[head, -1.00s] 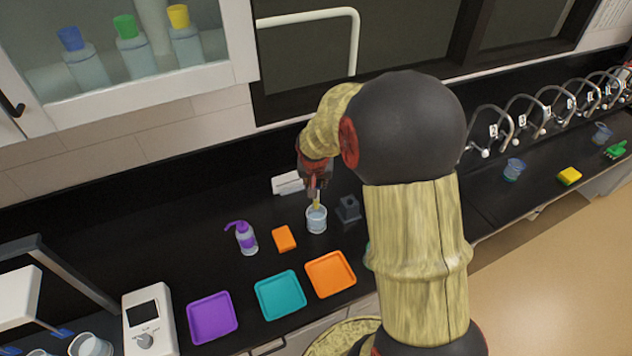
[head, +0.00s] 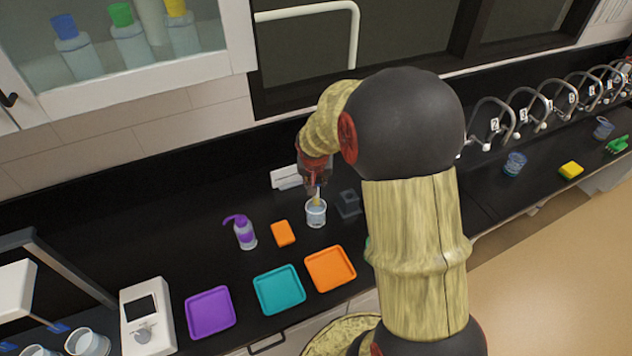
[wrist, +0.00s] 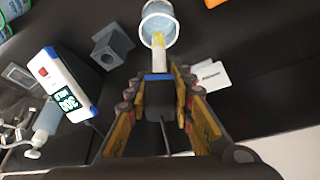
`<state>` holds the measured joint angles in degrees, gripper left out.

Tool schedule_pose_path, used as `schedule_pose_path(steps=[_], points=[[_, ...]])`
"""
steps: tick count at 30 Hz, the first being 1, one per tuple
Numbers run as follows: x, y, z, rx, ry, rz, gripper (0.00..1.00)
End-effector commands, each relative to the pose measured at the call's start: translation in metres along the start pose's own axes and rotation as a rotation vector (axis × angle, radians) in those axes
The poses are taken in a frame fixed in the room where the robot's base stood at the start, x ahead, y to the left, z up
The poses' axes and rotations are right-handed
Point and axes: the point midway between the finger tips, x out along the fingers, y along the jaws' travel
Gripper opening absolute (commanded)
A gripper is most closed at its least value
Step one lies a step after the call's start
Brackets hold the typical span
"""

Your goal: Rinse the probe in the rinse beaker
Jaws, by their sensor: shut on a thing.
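The probe (wrist: 158,98) has a dark body, a blue band and a pale stem with a yellow part. My gripper (wrist: 161,85) is shut on its dark body. In the head view my gripper (head: 315,184) is just above the rinse beaker (head: 316,213), a small clear cup of pale liquid. The probe (head: 317,197) points down at the beaker's mouth. In the wrist view the stem's end overlaps the beaker (wrist: 158,22). I cannot tell how deep the tip reaches or whether it touches the liquid.
A dark holder block (wrist: 112,45) stands close beside the beaker. A meter with a lit display (wrist: 68,98) is near it. An orange sponge (head: 283,233), a purple-topped wash bottle (head: 241,232) and purple, teal and orange trays (head: 330,268) lie left and in front.

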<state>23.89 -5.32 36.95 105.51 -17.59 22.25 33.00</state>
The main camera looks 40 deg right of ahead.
Motion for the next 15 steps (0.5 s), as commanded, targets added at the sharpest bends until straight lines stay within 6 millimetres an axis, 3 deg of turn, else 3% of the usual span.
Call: schedule_pose_path(steps=[15], points=[[0.012,0.0,0.005,0.0,0.001,0.0,0.01]])
